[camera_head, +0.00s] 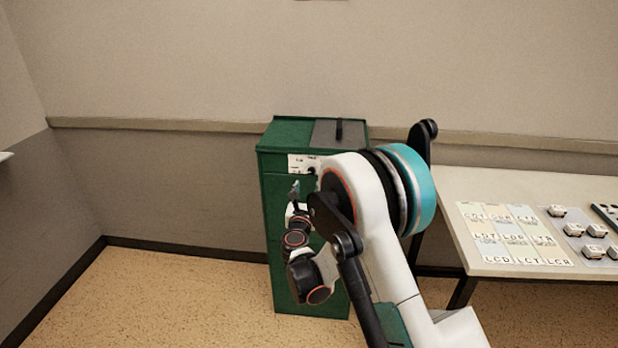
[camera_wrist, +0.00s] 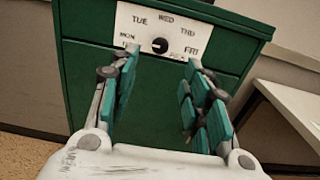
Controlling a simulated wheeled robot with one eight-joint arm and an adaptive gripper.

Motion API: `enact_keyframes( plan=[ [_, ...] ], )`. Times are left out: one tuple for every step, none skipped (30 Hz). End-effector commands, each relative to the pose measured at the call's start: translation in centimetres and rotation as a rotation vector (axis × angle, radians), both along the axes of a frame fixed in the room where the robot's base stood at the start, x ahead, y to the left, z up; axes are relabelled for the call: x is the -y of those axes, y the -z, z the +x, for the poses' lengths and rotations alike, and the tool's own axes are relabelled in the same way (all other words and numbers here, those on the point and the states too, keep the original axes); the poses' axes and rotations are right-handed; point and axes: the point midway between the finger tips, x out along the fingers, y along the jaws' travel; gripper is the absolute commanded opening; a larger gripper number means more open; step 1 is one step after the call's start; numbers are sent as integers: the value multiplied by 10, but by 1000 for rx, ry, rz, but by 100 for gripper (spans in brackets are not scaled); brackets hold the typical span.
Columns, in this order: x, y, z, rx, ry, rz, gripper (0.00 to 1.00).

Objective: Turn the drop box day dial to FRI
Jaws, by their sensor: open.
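The green drop box (camera_head: 279,230) stands on the floor against the wall; its front fills much of the wrist view (camera_wrist: 152,95). A white plate (camera_wrist: 180,16) on it reads TUE, WED, THU along the top, MON at left and FRI at right. The black day dial (camera_wrist: 160,45) sits at the plate's lower middle; a small white mark shows on its left part, on the MON side. My gripper (camera_wrist: 161,62) is open, its teal-padded fingers apart either side of the dial in the picture, empty. In the head view my arm hides part of the box front.
A table (camera_head: 452,226) with coloured letter cards (camera_head: 513,233) and several small white blocks (camera_head: 573,229) stands right of the box. The box top has a grey panel with a dark slot or handle (camera_head: 339,131). Floor left of the box is clear.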

Motion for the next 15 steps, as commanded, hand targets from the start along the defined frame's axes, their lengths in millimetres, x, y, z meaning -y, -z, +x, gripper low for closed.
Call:
enact_keyframes(
  plan=[
    [1,3,11,0,2,0,44],
    [1,3,17,0,2,1,44],
    [2,3,25,0,2,1,44],
    [2,3,31,0,2,1,44],
    [2,3,37,0,2,1,44],
    [2,3,45,0,2,2,44],
    [3,3,51,0,2,2,44],
    [3,3,57,-1,2,2,44],
    [3,3,64,-1,2,2,44],
    [3,3,69,-1,2,2,44],
    [3,3,74,-1,2,2,44],
    [4,2,81,-1,2,2,44],
    [4,2,85,-1,2,2,44],
    [4,2,89,-1,2,2,44],
    [4,2,94,-1,2,2,44]
  ],
)
